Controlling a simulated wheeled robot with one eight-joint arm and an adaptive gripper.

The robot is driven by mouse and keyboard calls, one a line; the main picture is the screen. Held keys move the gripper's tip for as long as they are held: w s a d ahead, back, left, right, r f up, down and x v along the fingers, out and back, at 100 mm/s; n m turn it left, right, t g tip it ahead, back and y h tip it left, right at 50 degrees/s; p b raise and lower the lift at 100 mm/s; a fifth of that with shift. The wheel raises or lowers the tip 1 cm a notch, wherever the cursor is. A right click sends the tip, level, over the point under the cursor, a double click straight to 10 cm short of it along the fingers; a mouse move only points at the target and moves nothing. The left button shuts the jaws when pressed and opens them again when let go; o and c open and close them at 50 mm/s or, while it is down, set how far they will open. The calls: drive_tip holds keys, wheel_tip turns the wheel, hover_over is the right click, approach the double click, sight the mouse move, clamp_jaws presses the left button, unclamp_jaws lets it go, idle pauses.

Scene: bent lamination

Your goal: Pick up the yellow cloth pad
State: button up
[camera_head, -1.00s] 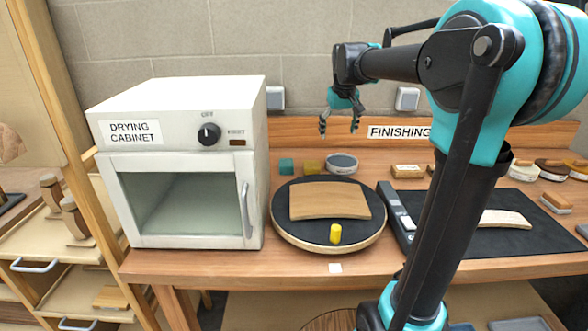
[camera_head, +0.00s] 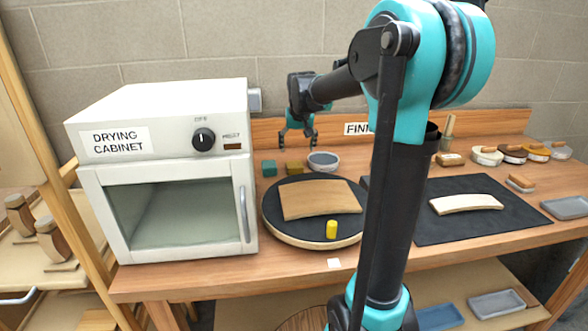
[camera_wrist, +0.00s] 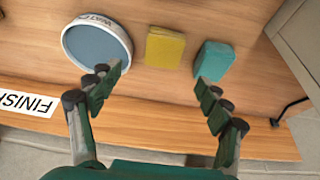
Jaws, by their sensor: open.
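The yellow cloth pad (camera_wrist: 165,47) is a small mustard-yellow block lying on the bench in the wrist view, between a round water dish and a teal pad. In the head view the yellow pad (camera_head: 294,167) lies behind the round turntable. My gripper (camera_wrist: 158,82) is open and empty; its fingers point toward the bench with the yellow pad between and beyond the fingertips. In the head view my gripper (camera_head: 299,143) hangs above the back of the bench, over the pads. The gripper appears apart from the pad.
The teal pad (camera_wrist: 213,60) and the water dish (camera_wrist: 97,43) flank the yellow pad closely. The drying cabinet (camera_head: 165,175) stands at left. A dark mat (camera_head: 470,220) lies at right.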

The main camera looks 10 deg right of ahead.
sight(295, 164)
drive_tip(key=x, duration=0.4)
drive_tip(key=shift+f, duration=0.1)
drive_tip(key=shift+a+x, duration=0.15)
drive_tip(key=shift+x, duration=1.15)
drive_tip(key=shift+a+x, duration=0.15)
drive_tip(key=shift+x, duration=1.15)
drive_tip(key=shift+s, duration=0.1)
drive_tip(key=shift+c, duration=0.3)
drive_tip(key=c, duration=1)
